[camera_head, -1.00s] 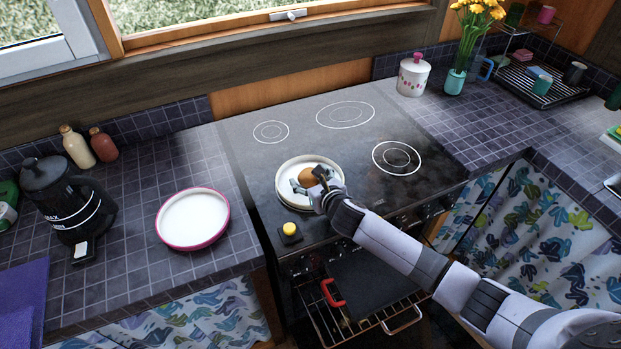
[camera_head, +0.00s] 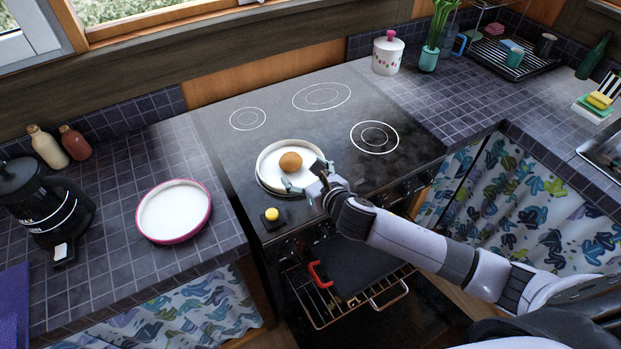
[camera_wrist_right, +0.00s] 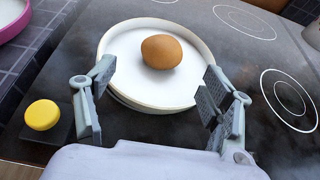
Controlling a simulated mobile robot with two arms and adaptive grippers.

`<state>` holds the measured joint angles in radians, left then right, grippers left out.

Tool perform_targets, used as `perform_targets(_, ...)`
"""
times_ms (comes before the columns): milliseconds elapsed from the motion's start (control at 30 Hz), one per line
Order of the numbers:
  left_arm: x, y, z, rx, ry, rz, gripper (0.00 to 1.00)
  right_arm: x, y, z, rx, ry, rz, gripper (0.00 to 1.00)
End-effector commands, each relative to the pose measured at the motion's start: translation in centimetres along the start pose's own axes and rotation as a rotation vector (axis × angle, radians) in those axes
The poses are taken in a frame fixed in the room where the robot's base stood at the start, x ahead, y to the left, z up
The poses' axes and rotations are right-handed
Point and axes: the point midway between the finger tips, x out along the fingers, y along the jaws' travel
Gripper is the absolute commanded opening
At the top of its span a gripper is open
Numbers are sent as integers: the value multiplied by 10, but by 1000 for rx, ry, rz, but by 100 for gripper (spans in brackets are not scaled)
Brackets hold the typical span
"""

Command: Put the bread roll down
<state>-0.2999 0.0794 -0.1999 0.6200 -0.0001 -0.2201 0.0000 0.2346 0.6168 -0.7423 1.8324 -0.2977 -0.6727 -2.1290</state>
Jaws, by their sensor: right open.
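The bread roll (camera_head: 290,162) is small, brown and rounded. It rests on a white round plate or shallow dish (camera_head: 270,182) on the left front of the black stovetop. In the right wrist view the roll (camera_wrist_right: 161,52) lies inside the rim of the white dish (camera_wrist_right: 122,80), beyond my fingertips and apart from them. My right gripper (camera_head: 305,184) is open and empty at the near right edge of the dish; its spread fingers also show in the right wrist view (camera_wrist_right: 158,92). My left gripper is not in view.
A yellow knob or button on a dark base (camera_head: 272,214) sits just left of my right gripper. A pink-rimmed white tray (camera_head: 174,210) lies on the left counter. The oven below is open, with a rack (camera_head: 330,300) out. The stovetop's back is clear.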

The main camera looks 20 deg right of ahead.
Motion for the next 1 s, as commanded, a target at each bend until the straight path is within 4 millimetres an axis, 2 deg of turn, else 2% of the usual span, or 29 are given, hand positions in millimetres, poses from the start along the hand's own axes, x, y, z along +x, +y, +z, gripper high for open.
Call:
perform_targets(100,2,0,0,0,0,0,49,-17,0,-1,-3,0,0,75)
perform_targets(233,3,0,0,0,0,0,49,-27,0,0,-1,-2,0,75)
perform_targets(833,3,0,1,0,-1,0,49,-30,0,1,5,-1,0,75)
perform_targets(933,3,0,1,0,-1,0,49,-34,4,-3,83,11,-6,75)
perform_targets(1000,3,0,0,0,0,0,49,-40,8,-9,217,34,-21,75)
